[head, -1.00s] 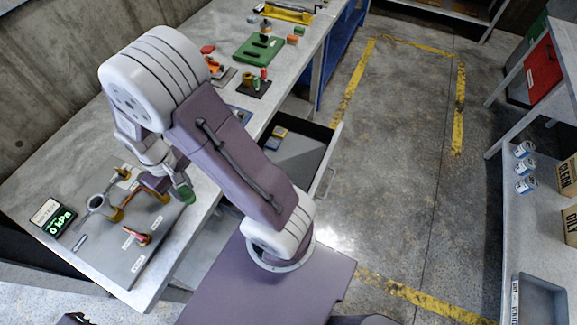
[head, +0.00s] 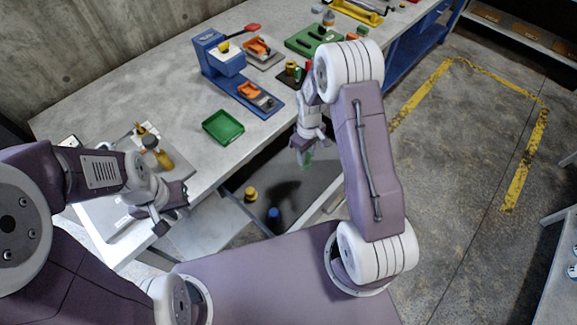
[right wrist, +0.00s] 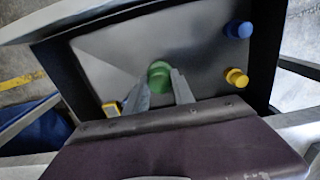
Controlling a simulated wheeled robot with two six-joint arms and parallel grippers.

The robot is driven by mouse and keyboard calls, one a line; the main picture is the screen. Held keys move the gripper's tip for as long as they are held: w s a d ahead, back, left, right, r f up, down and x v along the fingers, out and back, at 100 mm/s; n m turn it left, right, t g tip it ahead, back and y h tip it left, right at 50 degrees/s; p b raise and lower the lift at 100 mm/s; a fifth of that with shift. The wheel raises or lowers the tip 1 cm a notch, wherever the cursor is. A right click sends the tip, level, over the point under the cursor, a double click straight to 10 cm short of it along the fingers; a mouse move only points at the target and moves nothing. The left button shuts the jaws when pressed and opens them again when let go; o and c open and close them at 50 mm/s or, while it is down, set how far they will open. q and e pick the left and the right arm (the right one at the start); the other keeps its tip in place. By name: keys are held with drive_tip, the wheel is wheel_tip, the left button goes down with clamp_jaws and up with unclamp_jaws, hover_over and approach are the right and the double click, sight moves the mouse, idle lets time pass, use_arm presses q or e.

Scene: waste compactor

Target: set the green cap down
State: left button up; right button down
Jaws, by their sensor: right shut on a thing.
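The green cap (right wrist: 159,74) is between the fingertips of my right gripper (right wrist: 160,88) in the right wrist view. In the head view, my right gripper (head: 304,152) points down, with the green cap (head: 306,160) at its tips above the open dark drawer (head: 331,198). The drawer floor lies below the cap, and the height between them is hard to judge. A blue cap (right wrist: 238,29) and a yellow cap (right wrist: 236,77) stand in the drawer. My left gripper (head: 165,215) is by the bench's front edge; its opening is unclear.
A yellow item (right wrist: 111,109) lies near the drawer's edge in the right wrist view. A green tray (head: 223,127) and a blue fixture (head: 238,75) stand on the bench behind. The middle of the drawer floor is bare.

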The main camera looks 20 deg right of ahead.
wheel_tip(320, 180, down, 11)
drive_tip(key=shift+w+d+f, duration=0.1)
idle(0.5)
drive_tip(key=shift+f, duration=0.15)
drive_tip(key=c, duration=1.1)
unclamp_jaws()
wheel_tip(320, 180, up, 13)
drive_tip(key=shift+f, duration=0.15)
drive_tip(key=s+a+r+m, duration=0.1)
drive_tip(key=s+r+m, duration=0.1)
drive_tip(key=s, duration=0.3)
drive_tip(key=s+a+r+m+t, duration=0.1)
drive_tip(key=s+r+m, duration=0.1)
drive_tip(key=s+r, duration=0.3)
drive_tip(key=s+a+r+m, duration=0.1)
drive_tip(key=s+r+m, duration=0.1)
drive_tip(key=s+r, duration=0.2)
drive_tip(key=shift+s, duration=0.5)
